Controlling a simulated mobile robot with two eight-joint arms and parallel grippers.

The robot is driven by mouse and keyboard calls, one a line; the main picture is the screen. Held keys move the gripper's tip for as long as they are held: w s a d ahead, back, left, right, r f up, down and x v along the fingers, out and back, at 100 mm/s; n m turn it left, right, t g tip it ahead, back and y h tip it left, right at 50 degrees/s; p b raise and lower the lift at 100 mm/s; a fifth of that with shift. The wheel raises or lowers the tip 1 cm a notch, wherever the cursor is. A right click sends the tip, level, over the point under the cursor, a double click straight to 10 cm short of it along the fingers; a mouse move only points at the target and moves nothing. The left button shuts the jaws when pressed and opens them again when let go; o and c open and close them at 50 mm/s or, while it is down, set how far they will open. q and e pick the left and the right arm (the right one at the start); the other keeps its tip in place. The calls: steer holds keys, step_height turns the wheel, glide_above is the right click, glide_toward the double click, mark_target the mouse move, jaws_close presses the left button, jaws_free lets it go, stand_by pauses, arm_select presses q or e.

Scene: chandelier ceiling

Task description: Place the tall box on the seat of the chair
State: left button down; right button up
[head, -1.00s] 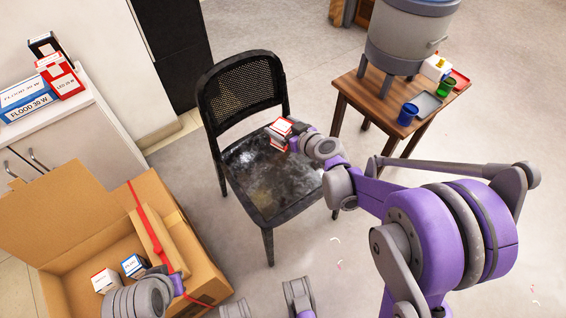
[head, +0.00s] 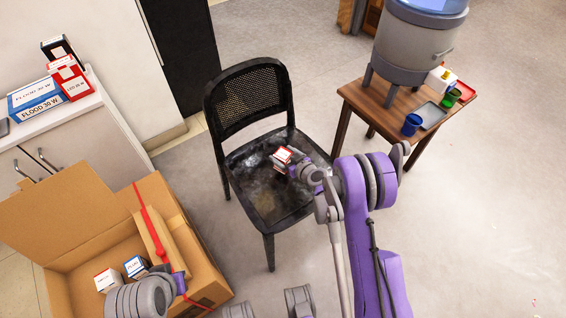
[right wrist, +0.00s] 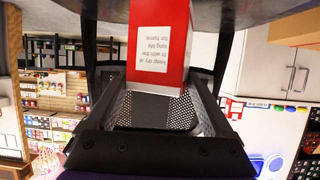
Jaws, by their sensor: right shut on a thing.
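The tall box (head: 283,156), red and white, is held in my right gripper (head: 292,168) over the seat (head: 262,190) of the black chair (head: 248,100). In the right wrist view the red box (right wrist: 160,62) with a white text label sits between the two dark fingers of the right gripper (right wrist: 155,75). The far end of the box runs out of that view, so I cannot tell whether it touches the seat. My left gripper (head: 178,284) is at the lower left, over the open carton; its fingers are too unclear to read.
The open cardboard carton (head: 200,262) holds small boxes (head: 107,280). A wooden side table (head: 352,98) with a large grey dispenser (head: 418,45) and a blue cup (head: 411,124) stands right of the chair. Boxes (head: 72,82) stand on the white cabinet (head: 60,135). The floor at right is clear.

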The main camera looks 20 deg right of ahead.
steer(key=shift+f+b, duration=0.4)
steer(key=shift+f, duration=1.45)
